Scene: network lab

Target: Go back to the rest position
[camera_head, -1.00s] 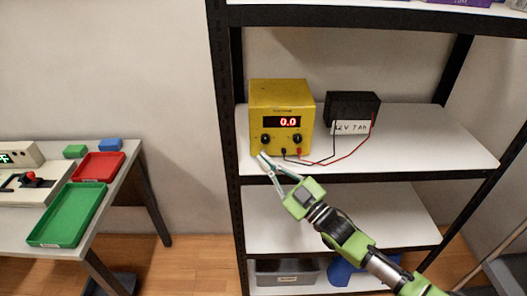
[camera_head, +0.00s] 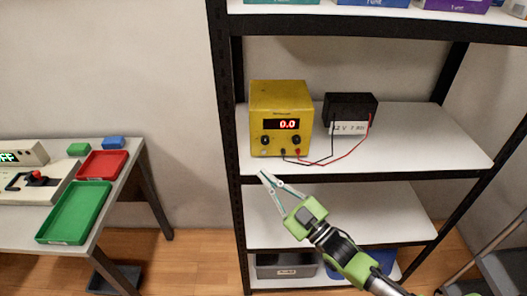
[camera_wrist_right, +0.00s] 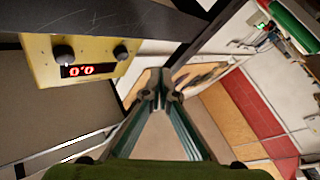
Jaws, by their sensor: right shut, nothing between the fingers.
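My right gripper (camera_head: 264,176) is green with grey fingers. It is shut and empty, in front of the shelf rack and just below the front edge of the upper white shelf board (camera_head: 400,165). In the right wrist view its fingertips (camera_wrist_right: 160,88) meet with nothing between them. The yellow power supply (camera_head: 281,118) stands on that shelf above and behind the gripper, with a red display reading 0.0. It also shows in the right wrist view (camera_wrist_right: 98,48), apart from the fingers. My left gripper is not in view.
A black battery (camera_head: 350,108) sits right of the power supply, joined by red and black leads. Bins (camera_head: 285,268) stand on the bottom shelf. A table at left holds a green tray (camera_head: 75,212), a red tray (camera_head: 102,165) and a device with a red knob.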

